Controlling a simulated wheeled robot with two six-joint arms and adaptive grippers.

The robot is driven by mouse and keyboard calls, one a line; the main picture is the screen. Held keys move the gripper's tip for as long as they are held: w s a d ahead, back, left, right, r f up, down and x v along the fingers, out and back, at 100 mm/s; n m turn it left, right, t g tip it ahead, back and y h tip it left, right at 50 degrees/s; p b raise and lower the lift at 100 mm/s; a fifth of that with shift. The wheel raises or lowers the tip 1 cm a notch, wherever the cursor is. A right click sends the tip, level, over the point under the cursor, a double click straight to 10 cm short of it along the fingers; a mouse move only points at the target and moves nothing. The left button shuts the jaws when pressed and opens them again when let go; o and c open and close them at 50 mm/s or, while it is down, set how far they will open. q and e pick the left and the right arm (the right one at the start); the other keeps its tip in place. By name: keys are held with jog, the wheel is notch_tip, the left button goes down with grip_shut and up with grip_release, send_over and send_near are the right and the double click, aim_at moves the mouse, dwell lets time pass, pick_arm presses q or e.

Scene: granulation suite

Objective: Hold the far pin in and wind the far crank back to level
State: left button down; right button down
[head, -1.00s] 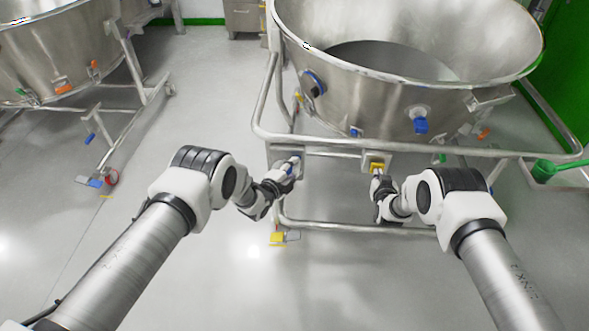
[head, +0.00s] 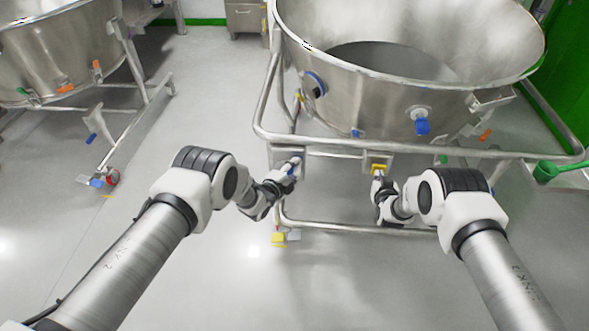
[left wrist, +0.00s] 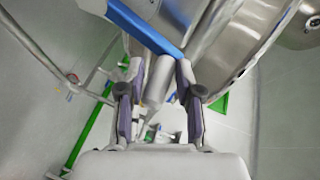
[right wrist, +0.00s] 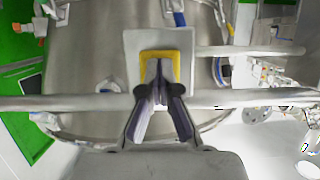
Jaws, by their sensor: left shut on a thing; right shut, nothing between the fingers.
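The crank is a blue arm (left wrist: 145,27) with a pale grey cylindrical grip (left wrist: 158,80). In the left wrist view the blue arm slants down to the right. My left gripper (left wrist: 157,92) is shut around the grey grip. In the head view, my left gripper (head: 286,174) is at the left bracket under the bowl, by the blue crank (head: 295,162). My right gripper (head: 377,175) is shut, its tips together against the yellow-framed spot (head: 379,167) on the right bracket. In the right wrist view the fingertips (right wrist: 158,68) cover the middle of the yellow square (right wrist: 180,58), hiding any pin there.
A large steel bowl (head: 390,100) stands above both grippers in a tubular frame (head: 350,228). A horizontal rail (head: 430,153) runs close above the grippers. Another bowl on a wheeled frame (head: 65,60) stands at the left. The floor between them is clear.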

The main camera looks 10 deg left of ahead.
pick_arm(q)
jog(key=shift+w+r, duration=0.15)
jog(key=shift+r, duration=0.15)
pick_arm(e)
jog(key=s, duration=0.7)
jog(key=shift+s, duration=0.35)
pick_arm(q)
jog(key=c, duration=0.8)
grip_release()
jog(key=shift+d+f, duration=0.15)
pick_arm(e)
jog(key=shift+d, duration=0.1)
pick_arm(q)
jog(key=shift+s+f, duration=0.1)
jog(key=shift+s, duration=0.1)
jog(key=s, duration=1)
